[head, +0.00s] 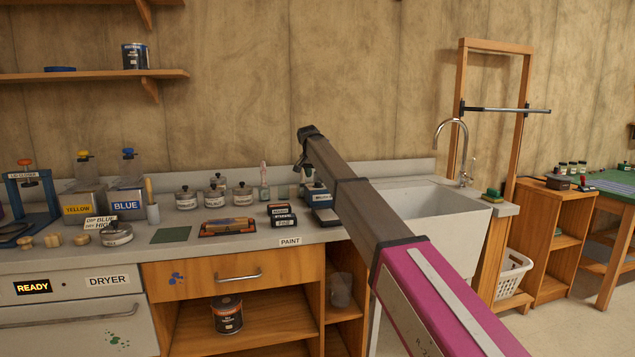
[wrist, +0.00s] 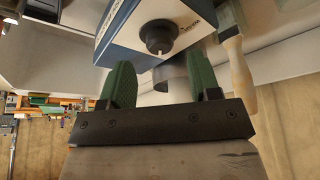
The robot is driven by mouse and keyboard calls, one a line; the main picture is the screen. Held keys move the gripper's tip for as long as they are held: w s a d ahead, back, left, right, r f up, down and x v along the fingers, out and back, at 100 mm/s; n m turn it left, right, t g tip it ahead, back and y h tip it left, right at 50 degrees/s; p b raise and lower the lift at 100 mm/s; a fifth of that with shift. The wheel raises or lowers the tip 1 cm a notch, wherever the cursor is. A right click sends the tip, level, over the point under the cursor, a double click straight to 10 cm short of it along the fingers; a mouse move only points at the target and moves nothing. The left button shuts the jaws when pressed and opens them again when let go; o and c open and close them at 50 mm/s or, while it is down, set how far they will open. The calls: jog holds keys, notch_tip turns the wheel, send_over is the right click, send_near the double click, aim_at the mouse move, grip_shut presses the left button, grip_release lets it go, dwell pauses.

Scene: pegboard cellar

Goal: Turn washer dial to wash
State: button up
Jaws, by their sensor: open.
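The washer is a small blue and white box (wrist: 128,32) with a round black dial (wrist: 160,37) on its white face. In the wrist view a pale mark on the dial points toward the bottom of the picture; small lettering beside the dial is hard to read. In the head view the box (head: 322,200) stands on the grey counter, partly behind my arm, and its dial cannot be made out. My gripper (wrist: 162,78) is open and empty, its green fingers apart, just short of the dial and not visibly touching it. In the head view my gripper is mostly hidden.
A wooden-handled tool (wrist: 240,75) is close to the right finger in the wrist view. Black labelled blocks (head: 282,214) sit left of the washer, with jars (head: 186,199) further left. A white sink (head: 428,200) with a tap is to the right.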

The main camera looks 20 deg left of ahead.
aim_at(318, 184)
jog(key=shift+x, duration=1.9)
jog(key=c, duration=0.9)
